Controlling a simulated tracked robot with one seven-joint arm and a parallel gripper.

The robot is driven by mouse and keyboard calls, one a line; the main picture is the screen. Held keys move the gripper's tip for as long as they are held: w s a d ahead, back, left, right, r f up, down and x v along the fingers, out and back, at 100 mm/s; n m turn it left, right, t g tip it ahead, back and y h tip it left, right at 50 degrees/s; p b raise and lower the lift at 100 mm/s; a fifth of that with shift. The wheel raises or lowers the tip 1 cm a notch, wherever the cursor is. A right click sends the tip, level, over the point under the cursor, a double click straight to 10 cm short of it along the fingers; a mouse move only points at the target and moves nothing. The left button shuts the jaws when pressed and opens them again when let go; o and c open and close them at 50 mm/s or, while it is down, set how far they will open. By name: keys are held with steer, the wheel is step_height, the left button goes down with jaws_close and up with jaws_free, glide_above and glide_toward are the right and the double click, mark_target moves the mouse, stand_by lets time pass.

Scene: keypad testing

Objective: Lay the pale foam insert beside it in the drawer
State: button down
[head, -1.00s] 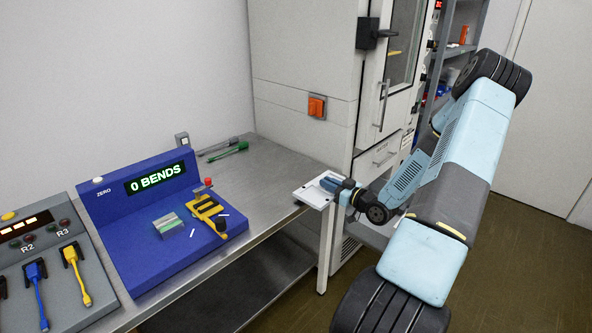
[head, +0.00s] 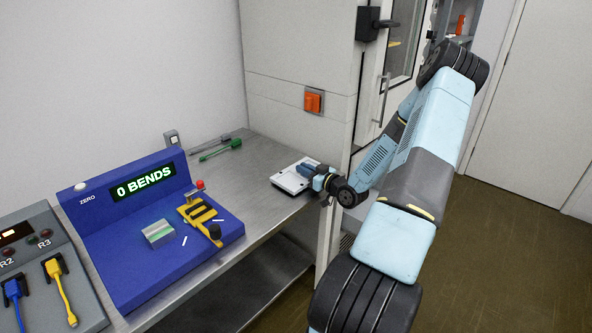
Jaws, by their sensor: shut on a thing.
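My gripper (head: 306,171) is shut at the right end of the steel bench. It is on a pale, flat, box-like piece (head: 287,183) with dark markings or recesses. This piece may be the pale foam insert; its material is too small to tell. It is level, at or just above the bench top near the right edge; I cannot tell whether it touches the bench. The gripper covers its right side. No open drawer shows in the head view; my arm hides the lower front of the cabinet.
The bench (head: 243,178) has bare steel around the pale piece. At left is a blue bend tester (head: 150,270) with a yellow clamp (head: 203,217) and a grey-green block (head: 158,234). A green-handled tool (head: 222,149) lies behind. A tall cabinet (head: 297,60) stands at the back.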

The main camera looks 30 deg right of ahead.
steer(key=shift+s+f, duration=0.15)
steer(key=shift+w+a+f, duration=0.1)
steer(key=shift+w+a, duration=0.15)
steer(key=shift+a, duration=0.45)
steer(key=shift+f, duration=0.1)
steer(key=c, duration=1.1)
jaws_free()
steer(key=shift+c, duration=0.2)
steer(key=shift+s, duration=0.1)
